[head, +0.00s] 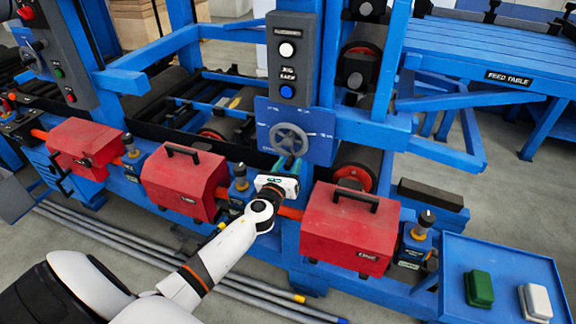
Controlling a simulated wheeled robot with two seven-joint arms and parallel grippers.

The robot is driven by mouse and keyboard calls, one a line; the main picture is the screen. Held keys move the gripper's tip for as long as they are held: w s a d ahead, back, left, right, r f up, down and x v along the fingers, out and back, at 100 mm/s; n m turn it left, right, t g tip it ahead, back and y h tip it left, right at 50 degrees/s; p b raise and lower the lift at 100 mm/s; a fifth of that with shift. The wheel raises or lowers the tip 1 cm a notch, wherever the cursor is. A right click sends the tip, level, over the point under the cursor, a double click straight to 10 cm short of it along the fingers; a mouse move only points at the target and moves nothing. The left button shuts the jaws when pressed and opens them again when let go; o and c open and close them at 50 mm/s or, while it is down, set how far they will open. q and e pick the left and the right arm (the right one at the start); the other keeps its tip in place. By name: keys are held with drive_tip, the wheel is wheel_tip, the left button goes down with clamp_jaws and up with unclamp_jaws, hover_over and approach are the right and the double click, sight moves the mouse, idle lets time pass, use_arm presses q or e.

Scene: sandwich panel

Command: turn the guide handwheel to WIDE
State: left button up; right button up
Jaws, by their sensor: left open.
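The guide handwheel (289,140) is a grey spoked wheel on a blue plate (321,148) on the machine's upright, below a grey button box. Small white markings sit around it on the plate, too small to read. My left gripper (290,162) comes up from below, with its fingers just under the wheel's lower rim. The fingers are open and hold nothing. I cannot tell whether they touch the rim. My right gripper is not in view.
The grey button box (291,62) has a white and a blue button. Red covered boxes (185,181) (349,226) with black handles flank my arm. A blue tray (502,273) at right holds a green and a white block. The feed table (490,50) stands at upper right.

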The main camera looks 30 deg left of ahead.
use_arm(q)
clamp_jaws()
drive_tip(key=shift+d, duration=0.1)
